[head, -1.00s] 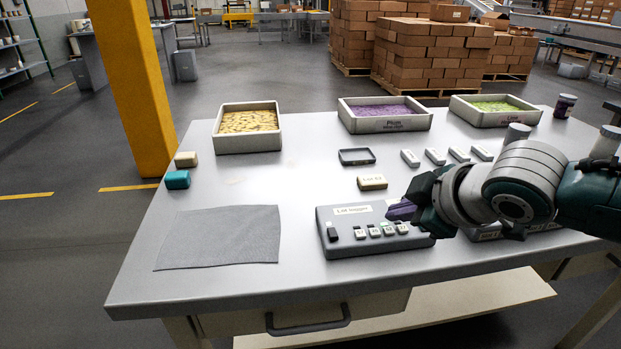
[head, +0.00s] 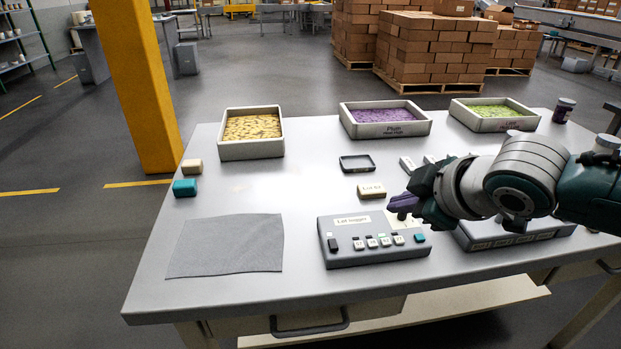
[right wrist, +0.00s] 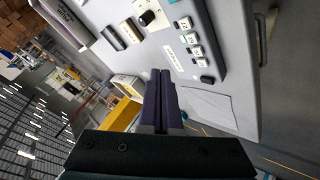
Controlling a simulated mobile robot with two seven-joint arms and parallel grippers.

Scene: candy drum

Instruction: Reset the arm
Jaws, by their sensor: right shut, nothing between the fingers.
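My right gripper (head: 404,205) reaches in from the right in the head view. Its purple fingers are shut with nothing between them, above the right end of the grey lot logger box (head: 345,250). The fingers also show in the right wrist view (right wrist: 160,90), pressed together. The lot logger has a label, a row of white keys, a dark key at left and a teal key at right. My left gripper is not in view.
On the table (head: 200,305) stand trays of yellow (head: 250,152), purple (head: 385,131) and green (head: 495,125) candy. A grey cloth (head: 226,246) lies front left. Teal (head: 185,188) and cream (head: 192,166) blocks sit at the left edge. A label block (head: 371,191) lies behind the logger.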

